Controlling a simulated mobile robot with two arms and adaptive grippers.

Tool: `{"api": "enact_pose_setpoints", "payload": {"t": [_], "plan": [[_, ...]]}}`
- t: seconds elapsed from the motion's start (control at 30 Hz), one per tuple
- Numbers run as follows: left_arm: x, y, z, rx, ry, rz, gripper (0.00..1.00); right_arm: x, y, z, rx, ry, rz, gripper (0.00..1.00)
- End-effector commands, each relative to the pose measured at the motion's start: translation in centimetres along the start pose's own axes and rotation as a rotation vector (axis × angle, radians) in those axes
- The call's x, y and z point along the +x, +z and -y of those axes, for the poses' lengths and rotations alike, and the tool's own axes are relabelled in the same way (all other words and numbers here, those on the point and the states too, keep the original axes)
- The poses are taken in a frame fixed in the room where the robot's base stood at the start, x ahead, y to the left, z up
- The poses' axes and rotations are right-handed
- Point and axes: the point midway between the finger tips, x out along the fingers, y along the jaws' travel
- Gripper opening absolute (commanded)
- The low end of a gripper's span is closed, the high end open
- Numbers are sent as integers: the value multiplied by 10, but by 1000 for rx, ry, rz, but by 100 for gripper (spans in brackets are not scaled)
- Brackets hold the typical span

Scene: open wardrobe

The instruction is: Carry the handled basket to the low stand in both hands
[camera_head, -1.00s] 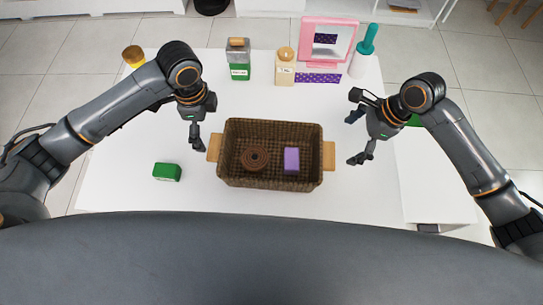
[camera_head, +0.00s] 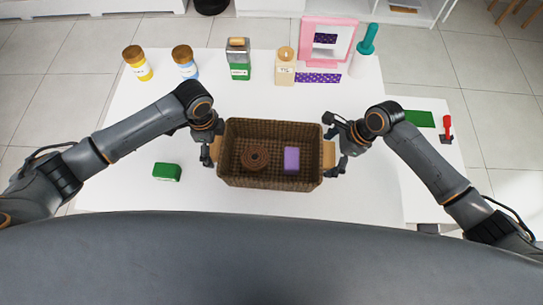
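The brown woven basket (camera_head: 270,183) stands upright on the white table (camera_head: 130,195), with a wooden handle at each end. It holds a brown ring-shaped coil (camera_head: 255,157) and a purple block (camera_head: 291,160). My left gripper (camera_head: 208,156) is at the left handle (camera_head: 215,149), and my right gripper (camera_head: 335,165) is at the right handle (camera_head: 329,152). The fingers partly hide the handles, and I cannot tell whether either gripper is closed on them. A white surface (camera_head: 430,200), possibly the low stand, adjoins the table on the right, partly hidden by my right arm.
A green box (camera_head: 167,172) lies left of the basket. Jars (camera_head: 187,65), a green canister (camera_head: 239,62), a beige bottle (camera_head: 285,68) and a pink frame (camera_head: 328,45) line the back. A green mat (camera_head: 419,118) and a red-handled item (camera_head: 447,128) lie on the right surface.

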Motion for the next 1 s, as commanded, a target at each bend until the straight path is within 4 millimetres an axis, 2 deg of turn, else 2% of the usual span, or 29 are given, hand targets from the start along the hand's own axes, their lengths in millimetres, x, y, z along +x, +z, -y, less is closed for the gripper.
{"api": "enact_pose_setpoints", "payload": {"t": [0.03, 0.2, 0.3, 0.67, 1.0], "plan": [[0, 0, 0, 0, 0, 0, 90, 0, 0, 0, 0, 0, 0, 90], [0, 0, 0, 0, 0, 0, 55, 0, 0, 0, 0, 0, 0, 55], [0, 0, 0, -1, 0, 0, 38, 0, 0, 0, 0, 0, 0, 38], [-6, 0, 0, -1, -1, 0, 38, -6, 3, 1, -1, -2, 1, 38], [-40, 0, 0, -1, 0, 0, 38, -37, 15, 1, 0, -2, 1, 38]]}}
